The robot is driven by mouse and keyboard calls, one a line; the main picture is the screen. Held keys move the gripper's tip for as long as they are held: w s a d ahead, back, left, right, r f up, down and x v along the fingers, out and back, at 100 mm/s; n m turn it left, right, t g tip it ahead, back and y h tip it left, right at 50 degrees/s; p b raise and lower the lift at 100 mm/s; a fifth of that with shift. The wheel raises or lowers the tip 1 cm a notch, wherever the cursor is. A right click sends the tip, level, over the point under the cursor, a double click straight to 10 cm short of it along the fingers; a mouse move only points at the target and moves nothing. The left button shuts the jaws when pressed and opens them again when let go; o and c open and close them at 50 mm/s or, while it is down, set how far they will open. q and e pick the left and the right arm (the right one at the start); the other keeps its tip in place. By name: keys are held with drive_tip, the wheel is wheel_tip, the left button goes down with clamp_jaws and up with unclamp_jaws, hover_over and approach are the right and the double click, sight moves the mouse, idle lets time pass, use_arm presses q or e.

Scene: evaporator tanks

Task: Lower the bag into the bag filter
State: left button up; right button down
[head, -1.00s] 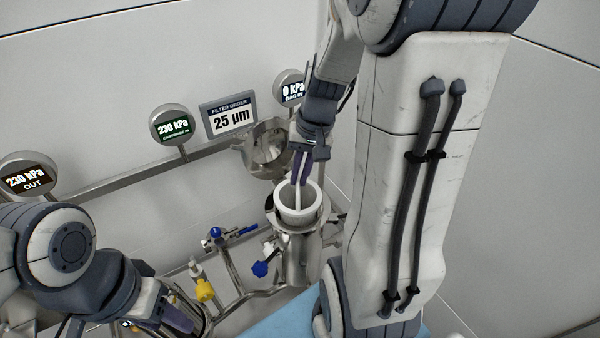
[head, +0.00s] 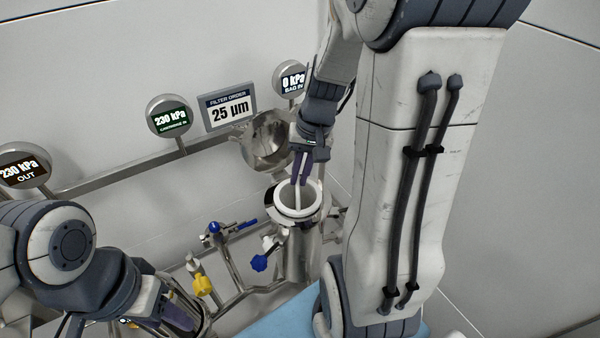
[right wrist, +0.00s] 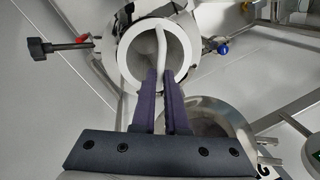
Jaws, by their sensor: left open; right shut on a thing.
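The white bag (head: 282,206) has a round rim and a thin upright handle. It sits in the mouth of the steel bag filter (head: 300,256), its rim close to the housing's top edge. My right gripper (head: 301,180) is above the opening, shut on the bag's handle. In the right wrist view the handle runs between the fingers (right wrist: 163,88) to the white rim (right wrist: 124,62). Whether the rim rests on the housing, I cannot tell; the bag's lower part is hidden inside. My left gripper (head: 180,318) is open at the lower left, away from the filter.
The filter's steel lid (head: 268,142) stands open behind the mouth. Blue-handled valves (head: 259,262) and a yellow-handled valve (head: 202,286) are left of the housing. A sign (head: 229,108) reads 25 µm; the bag-in gauge (head: 291,78) reads 0 kPa.

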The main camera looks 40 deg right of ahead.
drive_tip(key=shift+f+b, duration=1.05)
drive_tip(key=shift+f, duration=0.4)
drive_tip(key=c, duration=0.9)
unclamp_jaws()
drive_tip(key=shift+o, duration=0.2)
drive_tip(key=shift+r, duration=0.15)
wheel_tip(320, 180, up, 7)
drive_tip(key=p, duration=0.7)
